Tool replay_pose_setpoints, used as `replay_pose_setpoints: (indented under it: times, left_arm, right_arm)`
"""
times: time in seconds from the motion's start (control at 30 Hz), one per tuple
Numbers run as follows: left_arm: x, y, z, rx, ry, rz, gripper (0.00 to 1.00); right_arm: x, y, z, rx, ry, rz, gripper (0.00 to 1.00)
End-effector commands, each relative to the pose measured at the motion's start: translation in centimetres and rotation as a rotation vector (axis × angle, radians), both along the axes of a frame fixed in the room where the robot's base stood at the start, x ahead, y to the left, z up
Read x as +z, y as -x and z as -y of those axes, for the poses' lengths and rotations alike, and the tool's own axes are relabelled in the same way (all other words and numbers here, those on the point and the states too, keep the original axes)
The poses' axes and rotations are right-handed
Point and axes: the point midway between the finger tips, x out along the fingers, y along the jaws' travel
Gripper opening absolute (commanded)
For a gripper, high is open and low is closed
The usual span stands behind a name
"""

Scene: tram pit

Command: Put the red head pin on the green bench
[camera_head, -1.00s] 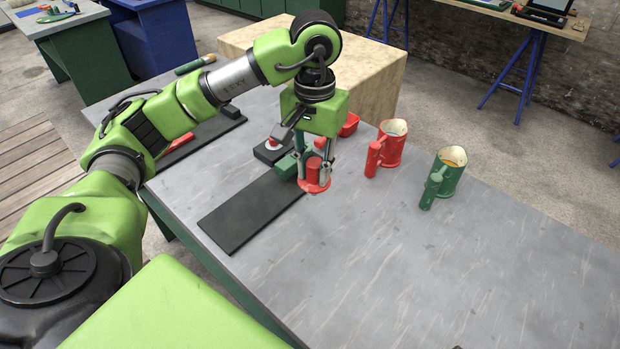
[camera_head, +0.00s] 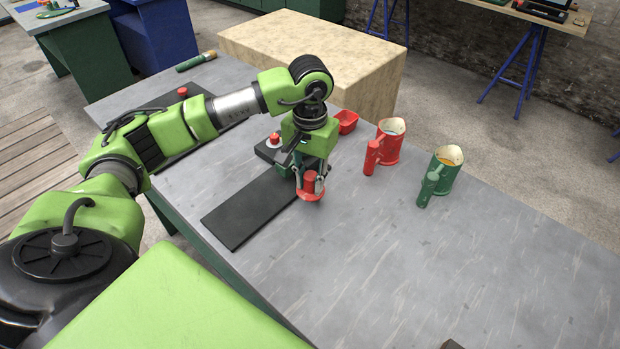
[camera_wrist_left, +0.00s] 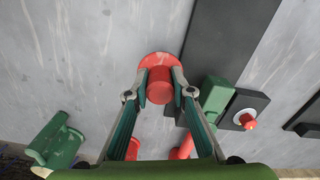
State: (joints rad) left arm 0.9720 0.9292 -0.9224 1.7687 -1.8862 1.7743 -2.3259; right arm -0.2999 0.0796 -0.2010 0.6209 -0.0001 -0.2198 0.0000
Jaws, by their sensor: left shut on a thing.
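My left gripper (camera_head: 313,178) is shut on a red pin (camera_head: 311,190), a short cylinder with a wide round flange, held upright over the grey workbench top. I cannot tell whether the flange touches the surface. In the left wrist view the fingers (camera_wrist_left: 160,90) close on both sides of the red cylinder (camera_wrist_left: 159,88). The grey bench (camera_head: 400,260) has green sides. Another green bench (camera_head: 88,55) with a grey top stands far off at the upper left. My right gripper is not in view.
A black strip (camera_head: 240,212) lies beside the pin, with a green block and a red-tipped white piece (camera_head: 274,141) behind.

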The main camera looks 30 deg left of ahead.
Motion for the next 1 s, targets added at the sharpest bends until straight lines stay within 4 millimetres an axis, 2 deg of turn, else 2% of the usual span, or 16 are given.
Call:
replay_pose_setpoints:
  times: [0.07, 0.1, 0.13, 0.47, 0.6, 0.63, 0.77, 1.0]
  left_arm:
    - [-0.4, 0.0, 0.0, 0.0, 0.0, 0.0, 0.0]
    - [-0.2, 0.0, 0.0, 0.0, 0.0, 0.0, 0.3]
    - [-0.2, 0.0, 0.0, 0.0, 0.0, 0.0, 0.38]
    - [-0.2, 0.0, 0.0, 0.0, 0.0, 0.0, 0.39]
    - [0.4, 0.0, 0.0, 0.0, 0.0, 0.001, 0.39]
    - [0.6, -0.1, 0.0, 0.0, 0.001, 0.004, 0.39]
    - [3.0, -0.2, 0.0, 0.0, 0.001, 0.007, 0.39]
    - [8.6, -0.2, 0.0, 0.001, 0.002, 0.006, 0.39]
  right_arm:
    - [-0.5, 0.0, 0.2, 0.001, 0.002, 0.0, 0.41]
    - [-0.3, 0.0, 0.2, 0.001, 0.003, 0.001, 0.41]
    - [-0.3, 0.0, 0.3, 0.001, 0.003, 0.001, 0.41]
    - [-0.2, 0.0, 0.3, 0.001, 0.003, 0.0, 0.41]
    - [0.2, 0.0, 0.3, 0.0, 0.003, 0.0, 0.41]
    - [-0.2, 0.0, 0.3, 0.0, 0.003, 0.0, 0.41]
    - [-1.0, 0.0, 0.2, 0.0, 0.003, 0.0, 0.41]
    - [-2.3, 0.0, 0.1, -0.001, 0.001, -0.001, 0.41]
